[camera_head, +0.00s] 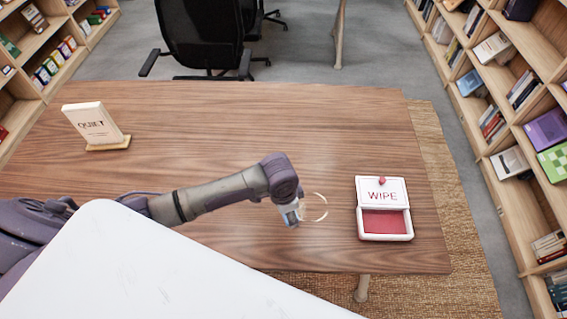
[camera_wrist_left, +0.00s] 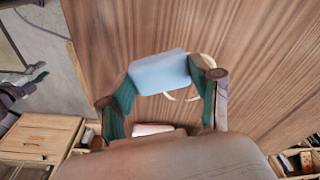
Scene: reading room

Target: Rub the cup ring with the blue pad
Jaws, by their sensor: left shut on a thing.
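The cup ring (camera_head: 316,207) is a thin pale circle on the brown wooden table. It also shows in the left wrist view (camera_wrist_left: 191,97), partly hidden behind the pad and a finger. My left gripper (camera_head: 291,214) is low over the table at the ring's left edge. In the left wrist view its fingers are shut on the light blue pad (camera_wrist_left: 160,71), which sits across between them and overlaps the ring. I cannot tell whether the pad touches the wood. In the head view the pad is mostly hidden by the gripper. My right gripper is not in view.
A white box marked WIPE (camera_head: 366,183) stands open to the right of the ring, with a red inside. A QUIET sign (camera_head: 91,121) stands at the table's (camera_head: 240,125) far left. The middle of the table is clear. Bookshelves line both sides; an office chair (camera_head: 200,35) is behind.

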